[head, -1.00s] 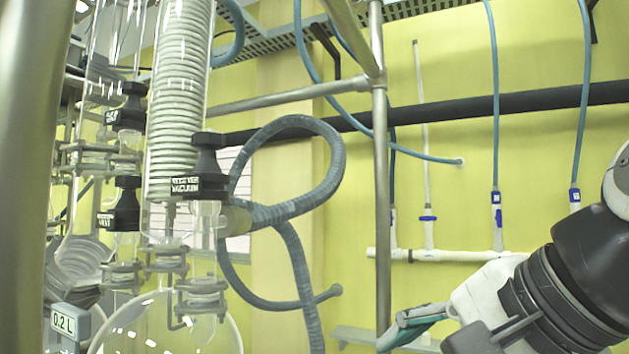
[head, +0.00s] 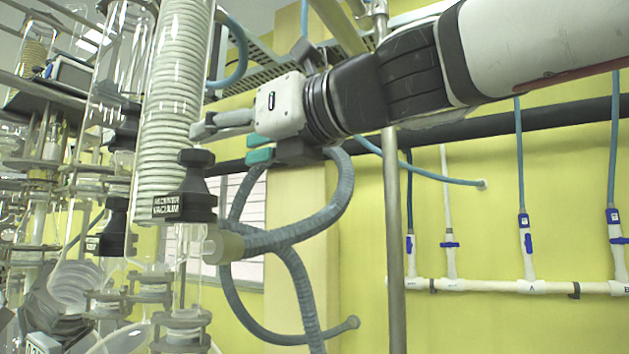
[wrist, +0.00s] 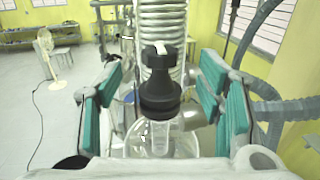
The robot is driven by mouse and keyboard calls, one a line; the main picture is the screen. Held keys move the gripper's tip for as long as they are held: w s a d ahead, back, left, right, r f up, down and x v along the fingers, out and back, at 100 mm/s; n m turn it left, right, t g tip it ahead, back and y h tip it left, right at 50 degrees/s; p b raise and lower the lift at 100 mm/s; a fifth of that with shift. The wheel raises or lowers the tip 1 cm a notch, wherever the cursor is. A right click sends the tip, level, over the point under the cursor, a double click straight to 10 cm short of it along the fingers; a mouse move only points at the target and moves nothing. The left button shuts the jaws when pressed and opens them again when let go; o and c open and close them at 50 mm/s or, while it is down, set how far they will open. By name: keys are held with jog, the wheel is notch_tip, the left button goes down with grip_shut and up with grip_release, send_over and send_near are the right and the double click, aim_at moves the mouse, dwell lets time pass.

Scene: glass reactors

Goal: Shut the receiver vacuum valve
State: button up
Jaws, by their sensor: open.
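In the wrist view the black knob (wrist: 160,95) stands upright in the middle, between the teal-padded fingers. My gripper (head: 228,142) is above and to the right of the knob in the head view, pointing left. In the wrist view my gripper (wrist: 162,103) is open, with a gap on each side of the knob. I see no contact; the knob's underside is partly hidden.
The glass coil condenser (head: 172,95) rises right behind the valve. The grey corrugated hose (head: 290,232) loops to its right. A metal post (head: 394,230) stands farther right. Another black valve (head: 115,225) and more glassware crowd the left.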

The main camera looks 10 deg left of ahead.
aim_at(206, 149)
jog(key=p+x, duration=0.1)
jog(key=x, duration=0.8)
jog(key=shift+w+a, duration=0.1)
jog(key=c, duration=1.2)
